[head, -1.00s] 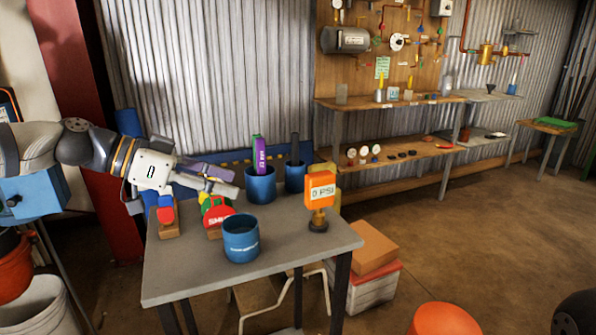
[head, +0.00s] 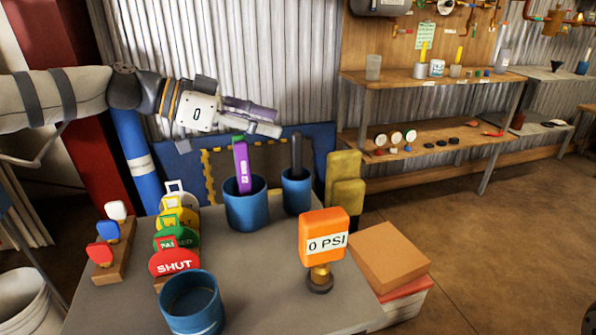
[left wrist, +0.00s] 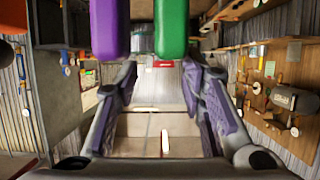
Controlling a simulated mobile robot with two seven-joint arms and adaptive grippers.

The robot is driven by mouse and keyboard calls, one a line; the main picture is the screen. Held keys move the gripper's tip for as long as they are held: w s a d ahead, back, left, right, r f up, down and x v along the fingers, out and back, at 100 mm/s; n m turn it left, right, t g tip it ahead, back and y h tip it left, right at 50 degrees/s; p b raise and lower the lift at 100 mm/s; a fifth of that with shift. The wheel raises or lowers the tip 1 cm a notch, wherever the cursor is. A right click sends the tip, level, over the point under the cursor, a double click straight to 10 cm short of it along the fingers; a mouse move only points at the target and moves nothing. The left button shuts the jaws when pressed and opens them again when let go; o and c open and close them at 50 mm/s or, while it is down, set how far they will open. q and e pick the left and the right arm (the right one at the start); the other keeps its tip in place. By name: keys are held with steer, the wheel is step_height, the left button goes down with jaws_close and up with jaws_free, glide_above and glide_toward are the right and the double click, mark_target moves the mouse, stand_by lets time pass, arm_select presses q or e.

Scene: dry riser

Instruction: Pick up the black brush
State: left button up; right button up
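The black brush (head: 296,155) stands upright in the right-hand blue cup (head: 297,192) on the grey table; only its dark handle shows above the rim. My left gripper (head: 265,118) is in the upper left of the head view, just left of the black handle and above the purple one. It is empty. In the left wrist view its two fingers (left wrist: 160,110) are spread apart with nothing between them. A purple handle (head: 242,165) stands in the neighbouring blue cup (head: 246,208). Purple (left wrist: 107,28) and green (left wrist: 171,28) bars fill the top of the wrist view. My right gripper is out of view.
An empty-looking blue cup (head: 191,305) stands at the table's front. Coloured tags (head: 174,262) and a wooden block with knobs (head: 114,262) are at left. An orange "0 PSI" gauge (head: 323,236) stands at right.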

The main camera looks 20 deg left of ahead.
mark_target(292, 132)
arm_select(q)
steer(key=x, duration=0.4)
steer(key=shift+w+d+f, duration=0.15)
steer(key=shift+d+f, duration=0.05)
steer(key=shift+f, duration=0.1)
jaws_close()
